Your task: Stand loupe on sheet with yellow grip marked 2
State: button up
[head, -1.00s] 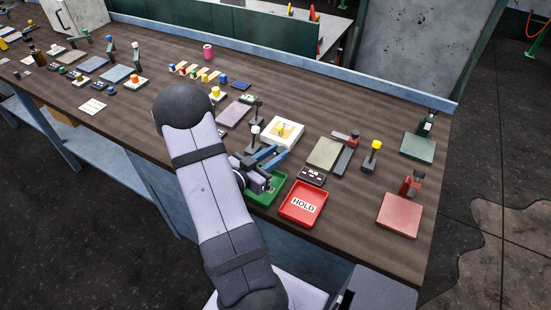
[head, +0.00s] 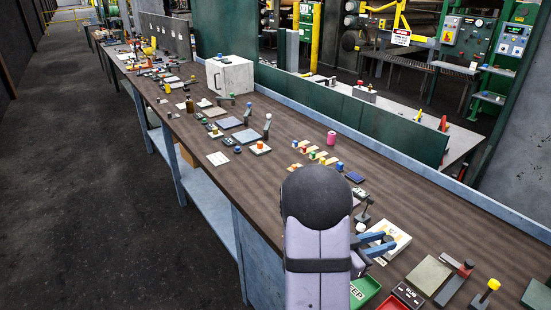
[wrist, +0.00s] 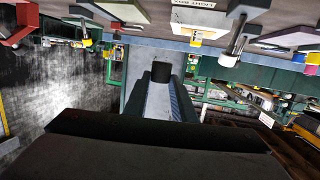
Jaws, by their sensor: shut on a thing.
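My gripper (head: 378,246) shows its blue fingers beside the white light box (head: 396,232), partly hidden by my arm. In the wrist view the fingers (wrist: 161,88) are shut on a short black cylinder (wrist: 161,71), which looks like the loupe. In the wrist view the light box (wrist: 201,20) has a small yellow part (wrist: 195,39) at its edge; whether it is a sheet's grip I cannot tell. No mark 2 is readable.
A green tray (head: 365,290) lies below the gripper. A grey-green plate (head: 428,275), a red-topped stand (head: 457,280) and a yellow-knobbed post (head: 488,289) stand to the right. A sheet with an orange knob (head: 260,148), colour blocks (head: 318,155) and a pink spool (head: 331,138) are further along.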

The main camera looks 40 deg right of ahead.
jog(key=w+r+n+t, duration=0.6)
jog(key=w+t, duration=0.2)
jog(key=w, duration=0.3)
jog(key=w+a+f+n+t+y, duration=0.1)
jog(key=w+a+n+t+y, duration=0.4)
jog(key=w+a, duration=0.35)
jog(key=w+a+f+n+t+y, duration=0.3)
jog(key=a+f, duration=0.4)
jog(key=a, duration=0.5)
jog(key=w+a+f+n+t+y, duration=0.2)
jog(key=a+f+n+y, duration=0.4)
jog(key=a, duration=0.7)
jog(key=shift+w+a+f+t+y, duration=0.15)
jog(key=shift+w+f+t+y, duration=0.35)
jog(key=shift+y, duration=0.3)
jog(key=shift+a, duration=0.1)
